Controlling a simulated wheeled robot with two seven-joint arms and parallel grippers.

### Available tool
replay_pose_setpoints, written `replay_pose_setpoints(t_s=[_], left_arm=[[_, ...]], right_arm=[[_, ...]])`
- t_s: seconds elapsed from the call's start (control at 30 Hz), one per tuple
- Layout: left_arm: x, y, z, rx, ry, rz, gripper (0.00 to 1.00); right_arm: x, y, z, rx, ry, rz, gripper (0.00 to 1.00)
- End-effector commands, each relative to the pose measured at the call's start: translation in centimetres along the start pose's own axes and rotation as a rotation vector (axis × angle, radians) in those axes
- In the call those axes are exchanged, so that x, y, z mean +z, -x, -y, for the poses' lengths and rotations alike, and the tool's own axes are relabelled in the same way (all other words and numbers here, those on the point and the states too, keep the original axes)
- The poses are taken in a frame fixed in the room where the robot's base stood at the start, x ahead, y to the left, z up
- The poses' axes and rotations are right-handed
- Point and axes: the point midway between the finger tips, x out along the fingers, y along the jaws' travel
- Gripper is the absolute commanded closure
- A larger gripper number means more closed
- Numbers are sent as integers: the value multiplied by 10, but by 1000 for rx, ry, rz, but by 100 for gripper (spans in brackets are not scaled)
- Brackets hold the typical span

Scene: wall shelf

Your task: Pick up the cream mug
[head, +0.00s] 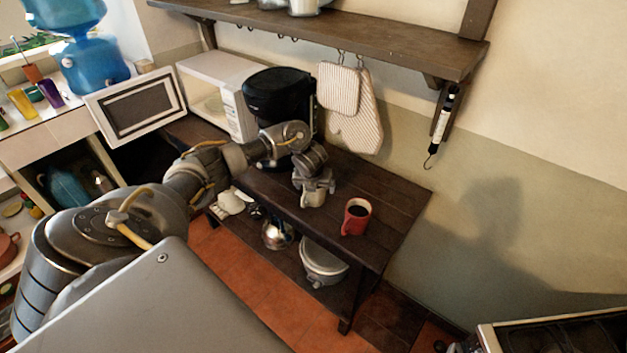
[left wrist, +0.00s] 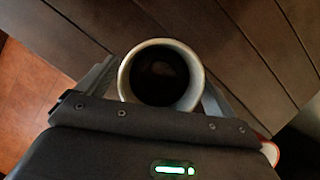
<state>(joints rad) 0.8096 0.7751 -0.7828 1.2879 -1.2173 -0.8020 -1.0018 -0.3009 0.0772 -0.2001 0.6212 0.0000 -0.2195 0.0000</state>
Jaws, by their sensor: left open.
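The cream mug (head: 313,199) stands on the dark wooden table, mostly hidden under my left gripper (head: 314,188) in the head view. In the left wrist view I look down into the cream mug (left wrist: 124,82), whose pale rim surrounds a dark inside. My left gripper (left wrist: 160,88) is open, with one finger on each side of the mug. I cannot tell whether the fingers touch it. My right gripper is in neither view.
A red mug (head: 356,217) stands to the right on the table (head: 395,205), near its front edge. A black coffee maker (head: 279,95) and an open white microwave (head: 222,85) are behind my arm. A wall shelf (head: 350,35) hangs above with cloth mitts (head: 356,120).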

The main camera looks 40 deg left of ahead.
Motion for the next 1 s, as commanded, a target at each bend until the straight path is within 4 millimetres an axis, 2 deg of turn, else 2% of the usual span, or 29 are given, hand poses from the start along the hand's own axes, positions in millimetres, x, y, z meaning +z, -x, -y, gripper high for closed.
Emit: replay_pose_setpoints(t_s=[0.1,0.33,0.8,1.0], left_arm=[[0,-8,-1,1,0,1,7],[0,-8,-1,1,-1,2,9],[0,-8,-1,1,0,2,70],[1,-8,-1,1,1,4,71]], right_arm=[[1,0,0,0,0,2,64],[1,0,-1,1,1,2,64],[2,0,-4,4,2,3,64],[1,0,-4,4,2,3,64]])
